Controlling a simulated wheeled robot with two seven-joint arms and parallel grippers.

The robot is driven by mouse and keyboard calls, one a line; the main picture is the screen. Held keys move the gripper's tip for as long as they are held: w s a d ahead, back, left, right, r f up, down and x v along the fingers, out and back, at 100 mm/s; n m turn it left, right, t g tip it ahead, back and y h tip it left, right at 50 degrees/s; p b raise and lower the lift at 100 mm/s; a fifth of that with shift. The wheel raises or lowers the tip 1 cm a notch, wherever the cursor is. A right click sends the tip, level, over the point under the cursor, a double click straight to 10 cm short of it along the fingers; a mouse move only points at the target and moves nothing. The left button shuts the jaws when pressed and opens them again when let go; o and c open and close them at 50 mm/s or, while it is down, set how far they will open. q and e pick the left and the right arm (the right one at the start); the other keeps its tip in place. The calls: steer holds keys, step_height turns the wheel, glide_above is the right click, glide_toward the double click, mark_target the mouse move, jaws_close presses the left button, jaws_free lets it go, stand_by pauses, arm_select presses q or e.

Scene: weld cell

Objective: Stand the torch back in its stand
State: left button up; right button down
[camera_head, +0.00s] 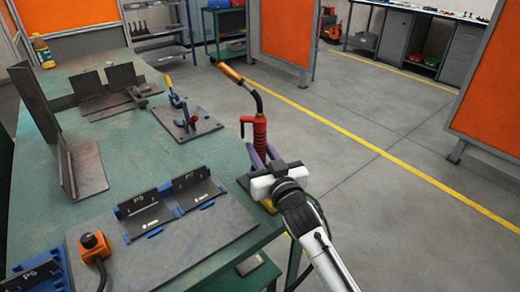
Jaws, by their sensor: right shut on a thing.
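The torch (260,132) has a red ribbed handle, a black bent neck and a copper-coloured nozzle at the top left. It is roughly upright near the right edge of the green table. My right gripper (262,158) comes in from the lower right and is shut on the lower part of the red handle. The torch's lower end is hidden behind the gripper. A dark piece (243,183) and a bit of yellow show below the gripper; I cannot tell whether they belong to the stand, or whether the torch touches it. My left gripper is not in view.
The green table (130,178) bears a fixture plate (205,235) with blue-edged plates, an orange button box (95,246), a clamp plate (187,122) and steel angle pieces (85,168). A bottle (43,52) stands at the far left. The floor to the right is clear.

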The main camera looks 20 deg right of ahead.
steer(key=c, duration=1.4)
jaws_free()
steer(key=shift+r, duration=0.1)
steer(key=shift+o, duration=0.2)
steer(key=shift+f, duration=0.2)
steer(key=shift+s, duration=1.55)
steer(key=s, duration=0.6)
steer(key=shift+d+r, duration=0.1)
steer(key=shift+d, duration=0.05)
steer(key=shift+s, duration=0.65)
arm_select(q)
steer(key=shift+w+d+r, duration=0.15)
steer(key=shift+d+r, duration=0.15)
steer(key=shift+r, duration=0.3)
